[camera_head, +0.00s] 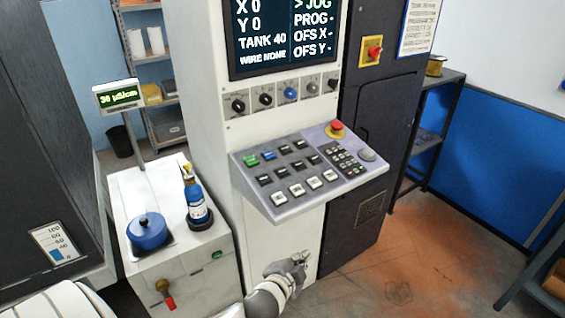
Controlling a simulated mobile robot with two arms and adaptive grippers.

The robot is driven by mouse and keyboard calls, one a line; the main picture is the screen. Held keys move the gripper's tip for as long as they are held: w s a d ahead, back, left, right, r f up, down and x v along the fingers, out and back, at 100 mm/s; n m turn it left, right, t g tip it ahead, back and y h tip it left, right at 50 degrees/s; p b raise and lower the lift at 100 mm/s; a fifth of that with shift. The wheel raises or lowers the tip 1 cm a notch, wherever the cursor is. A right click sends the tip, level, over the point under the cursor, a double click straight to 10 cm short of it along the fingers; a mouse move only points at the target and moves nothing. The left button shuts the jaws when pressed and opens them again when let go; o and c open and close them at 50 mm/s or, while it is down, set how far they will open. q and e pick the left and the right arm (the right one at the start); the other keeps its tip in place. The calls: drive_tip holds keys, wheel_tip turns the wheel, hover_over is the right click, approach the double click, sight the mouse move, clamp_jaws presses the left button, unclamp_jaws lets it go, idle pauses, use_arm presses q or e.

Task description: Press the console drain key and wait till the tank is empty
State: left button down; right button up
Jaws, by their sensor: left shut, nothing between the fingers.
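The console (250,190) slopes out from the white machine column. It carries one green key (251,160), a blue key (269,156), several black and white keys, and a red mushroom button (336,126). The key labels are too small to read. The screen (285,35) above reads TANK 40. A level gauge (52,243) on the dark tank at the left shows blue at its lower part. My left gripper (300,261) is shut and empty, below the console's front edge and apart from the keys. My right gripper is not in view.
A white cabinet (185,265) left of the column bears a blue-lidded pot (148,231), a blue bottle (194,196) and a meter (118,95) reading about 30 µS/cm. A red-handled valve (165,296) sticks out of its front. Open floor (400,265) lies at the right.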

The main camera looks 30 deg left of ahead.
use_arm(q)
drive_tip(key=w+d+r+m+t+h+p, duration=0.15)
drive_tip(key=r+m+t, duration=0.25)
drive_tip(key=r, duration=0.9)
drive_tip(key=w+d+r+m+t+h, duration=0.2)
drive_tip(key=r+m+t, duration=0.2)
drive_tip(key=r, duration=1)
drive_tip(key=d+r+m+g+h, duration=0.4)
drive_tip(key=m+h, duration=0.3)
drive_tip(key=m, duration=0.5)
drive_tip(key=d+r+m+g+h, duration=0.35)
drive_tip(key=d+m+h, duration=0.35)
drive_tip(key=m, duration=0.4)
drive_tip(key=w+a+f+m+g+y, duration=0.4)
drive_tip(key=a+f+m+y, duration=0.15)
drive_tip(key=m, duration=0.35)
drive_tip(key=w+a+r+y, duration=0.1)
drive_tip(key=a+y, duration=0.8)
drive_tip(key=a, duration=0.9)
drive_tip(key=shift+w+m+p, duration=0.3)
drive_tip(key=shift+w+m, duration=0.1)
drive_tip(key=shift+w, duration=0.05)
